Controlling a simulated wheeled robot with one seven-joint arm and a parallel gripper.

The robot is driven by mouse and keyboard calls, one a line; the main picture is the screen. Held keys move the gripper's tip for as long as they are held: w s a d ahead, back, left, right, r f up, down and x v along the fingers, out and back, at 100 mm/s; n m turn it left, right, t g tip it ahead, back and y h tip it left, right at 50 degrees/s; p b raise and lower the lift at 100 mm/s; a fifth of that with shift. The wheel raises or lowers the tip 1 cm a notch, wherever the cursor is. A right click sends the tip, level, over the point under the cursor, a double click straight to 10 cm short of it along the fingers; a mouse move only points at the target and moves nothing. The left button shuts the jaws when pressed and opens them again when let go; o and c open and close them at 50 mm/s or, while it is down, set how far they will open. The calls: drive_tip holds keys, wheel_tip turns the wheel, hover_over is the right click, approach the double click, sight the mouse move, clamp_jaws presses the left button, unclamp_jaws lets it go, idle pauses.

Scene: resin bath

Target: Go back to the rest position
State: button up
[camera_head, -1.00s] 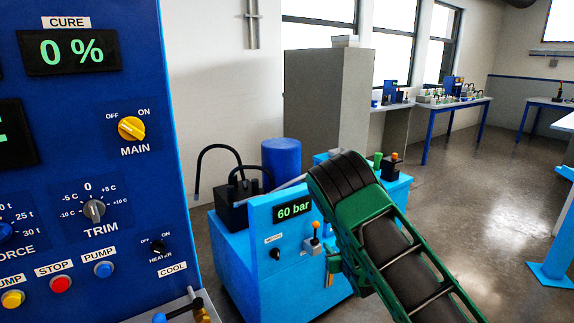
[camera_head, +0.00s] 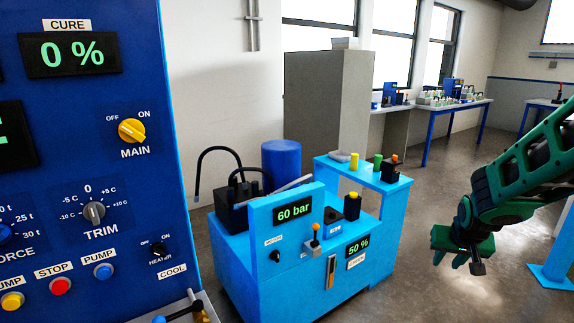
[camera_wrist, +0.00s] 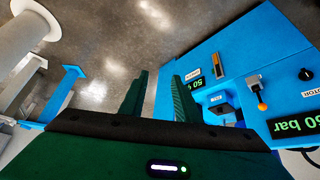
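My green gripper (camera_head: 466,262) hangs at the right of the head view, in free air to the right of the light-blue hydraulic unit (camera_head: 235,262). It touches nothing there. In the wrist view its two green fingers (camera_wrist: 160,95) stand apart with bare floor between them, so it is open and empty. The unit also shows in the wrist view (camera_wrist: 235,60), to the right of the fingers. Its displays (camera_head: 293,210) read 60 bar and 50 % (camera_head: 358,246).
A blue control panel (camera_head: 140,215) fills the left, with MAIN knob (camera_head: 131,130) and CURE at 0 %. A grey cabinet (camera_head: 325,110) stands behind the unit. A blue-legged table (camera_head: 455,104) is at the back. A light-blue stand (camera_head: 551,275) is at the right edge. Grey floor lies between.

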drive_tip(key=s+a+r+m+g+y, duration=0.1)
drive_tip(key=s+r+g, duration=0.1)
drive_tip(key=s, duration=1.3)
drive_tip(key=s+a+r+m+g+y, duration=0.1)
drive_tip(key=s+r+g, duration=0.2)
drive_tip(key=s, duration=1.3)
drive_tip(key=shift+s+r+y, duration=0.25)
drive_tip(key=shift+r+y, duration=0.05)
drive_tip(key=shift+r, duration=0.6)
drive_tip(key=shift+a, duration=0.1)
drive_tip(key=shift+w+f+g, duration=0.25)
drive_tip(key=shift+w+g, duration=0.05)
drive_tip(key=shift+w, duration=0.35)
